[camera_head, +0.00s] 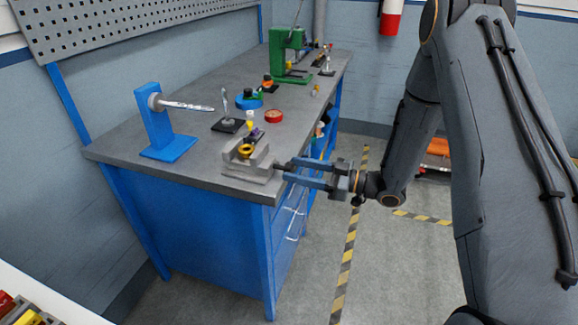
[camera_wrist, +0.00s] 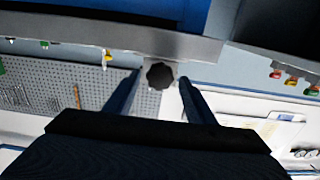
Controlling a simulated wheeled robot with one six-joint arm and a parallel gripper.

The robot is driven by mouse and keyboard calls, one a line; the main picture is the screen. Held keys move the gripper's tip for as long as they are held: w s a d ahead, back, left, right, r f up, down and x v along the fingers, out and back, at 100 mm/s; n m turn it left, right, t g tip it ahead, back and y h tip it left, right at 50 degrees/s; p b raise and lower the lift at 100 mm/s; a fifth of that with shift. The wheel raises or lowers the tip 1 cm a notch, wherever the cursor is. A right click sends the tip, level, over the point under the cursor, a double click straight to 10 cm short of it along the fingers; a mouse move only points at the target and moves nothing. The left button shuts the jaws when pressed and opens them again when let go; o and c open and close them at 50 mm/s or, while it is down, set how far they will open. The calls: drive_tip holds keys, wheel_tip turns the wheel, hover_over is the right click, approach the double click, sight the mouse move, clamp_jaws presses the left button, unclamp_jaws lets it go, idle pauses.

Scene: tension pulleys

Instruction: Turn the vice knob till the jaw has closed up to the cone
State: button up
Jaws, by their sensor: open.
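The grey vice (camera_head: 248,166) sits at the near right corner of the workbench. A gold ring-shaped piece (camera_head: 245,151) shows at its jaws; I cannot make out the cone clearly or the jaw gap. The dark knob (camera_head: 281,167) is on the vice's right side, at the bench edge. In the wrist view the black lobed knob (camera_wrist: 160,75) faces me. My gripper (camera_head: 290,169) is open and reaches in from the right with its blue fingers level with the knob. In the wrist view my gripper (camera_wrist: 160,82) has one finger on each side of the knob, with visible gaps.
Behind the vice on the workbench (camera_head: 190,120) are a red round dish (camera_head: 273,116), a blue round holder (camera_head: 249,100) and a green press (camera_head: 288,55). A blue stand (camera_head: 157,125) with a metal spindle is at the left. Open floor lies right of the bench.

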sight(283, 168)
drive_tip(key=shift+p+x, duration=0.3)
drive_tip(key=shift+x, duration=1.15)
drive_tip(key=c, duration=1)
drive_tip(key=shift+m, duration=0.4)
drive_tip(key=m, duration=0.2)
drive_tip(key=shift+w+m, duration=0.1)
drive_tip(key=shift+m, duration=0.3)
drive_tip(key=shift+d+m, duration=0.1)
drive_tip(key=shift+m, duration=2)
drive_tip(key=shift+w, duration=0.1)
